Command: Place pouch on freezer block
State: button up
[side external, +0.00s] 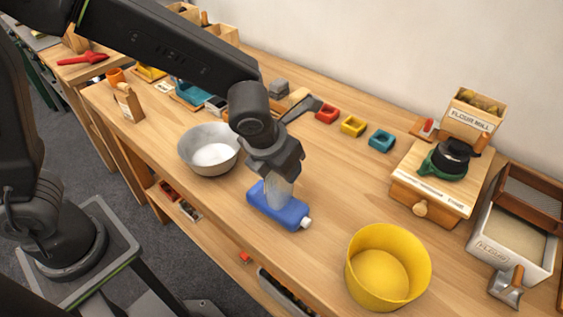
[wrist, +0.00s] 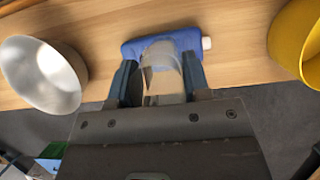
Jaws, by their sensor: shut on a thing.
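A blue freezer block (side external: 262,207) with a white cap lies flat on the wooden bench near its front edge. It also shows in the wrist view (wrist: 188,41), just beyond my fingertips. My gripper (side external: 276,172) points down over the block, shut on a pale, see-through pouch (side external: 281,192). In the wrist view the pouch (wrist: 162,68) stands between the two fingers (wrist: 160,78), its far end overlapping the block. The pouch's lower end is at the block's top; I cannot tell whether they touch.
A yellow tub (side external: 360,270) stands to the right. A flour mill (side external: 432,190) and a flour bin (side external: 500,256) are further right. Small coloured trays (side external: 353,126) line the back.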

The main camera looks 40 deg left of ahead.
jog(key=shift+f, duration=0.1)
jog(key=o, duration=1.1)
jog(key=shift+o, duration=0.2)
jog(key=v, duration=1.2)
jog(key=s+a+m, duration=0.3)
jog(key=a+m, duration=0.2)
jog(key=m, duration=0.7)
jog(key=s+a+r+m, duration=0.1)
jog(key=s+a+m, duration=0.3)
jog(key=m, duration=0.8)
jog(key=s+a+m+t, duration=0.1)
jog(key=s+a+m, duration=0.2)
jog(key=a+m, duration=0.4)
jog(key=m, duration=0.5)
jog(key=shift+s+r, duration=0.2)
jog(key=shift+s, duration=0.1)
